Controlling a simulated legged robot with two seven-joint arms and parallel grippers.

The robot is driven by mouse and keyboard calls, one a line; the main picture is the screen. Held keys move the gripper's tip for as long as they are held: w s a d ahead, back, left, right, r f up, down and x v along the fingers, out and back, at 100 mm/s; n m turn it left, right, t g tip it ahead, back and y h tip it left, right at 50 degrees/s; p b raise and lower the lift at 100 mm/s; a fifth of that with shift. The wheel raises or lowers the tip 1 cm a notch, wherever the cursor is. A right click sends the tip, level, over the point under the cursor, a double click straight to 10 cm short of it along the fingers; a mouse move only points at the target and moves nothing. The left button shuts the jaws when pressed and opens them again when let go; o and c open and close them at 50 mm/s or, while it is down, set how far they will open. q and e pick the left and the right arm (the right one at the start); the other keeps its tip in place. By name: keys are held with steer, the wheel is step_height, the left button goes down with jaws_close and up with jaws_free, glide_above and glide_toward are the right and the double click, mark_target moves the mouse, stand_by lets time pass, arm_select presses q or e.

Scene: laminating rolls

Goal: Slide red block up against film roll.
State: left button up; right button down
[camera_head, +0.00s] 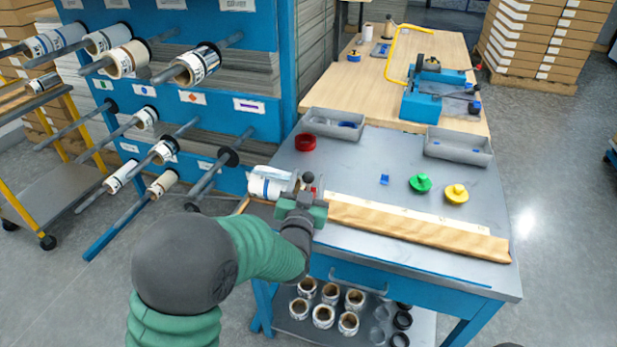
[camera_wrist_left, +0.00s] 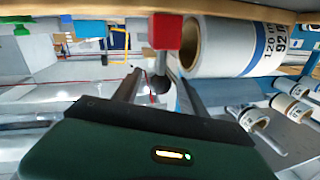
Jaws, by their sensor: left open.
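The film roll (camera_head: 268,184), white with a blue band, lies at the left front of the grey table; its open brown core end faces the red block in the left wrist view (camera_wrist_left: 232,46). The red block (camera_wrist_left: 166,31) sits close beside that core end, with a grey stem and a black ball knob (camera_wrist_left: 159,85). In the head view the block is mostly hidden by my gripper; the knob (camera_head: 308,177) shows. My left gripper (camera_head: 305,188) is open over this spot. Its fingers (camera_wrist_left: 160,92) stand either side of the knob. My right gripper is out of view.
A brown wrapped strip (camera_head: 420,229) runs along the front edge. A blue rack (camera_head: 235,105) with rolls on rods is at left.

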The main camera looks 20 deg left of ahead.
arm_select(q)
steer(key=shift+w+a, duration=0.1)
steer(key=shift+w, duration=0.45)
jaws_close()
stand_by(1.0)
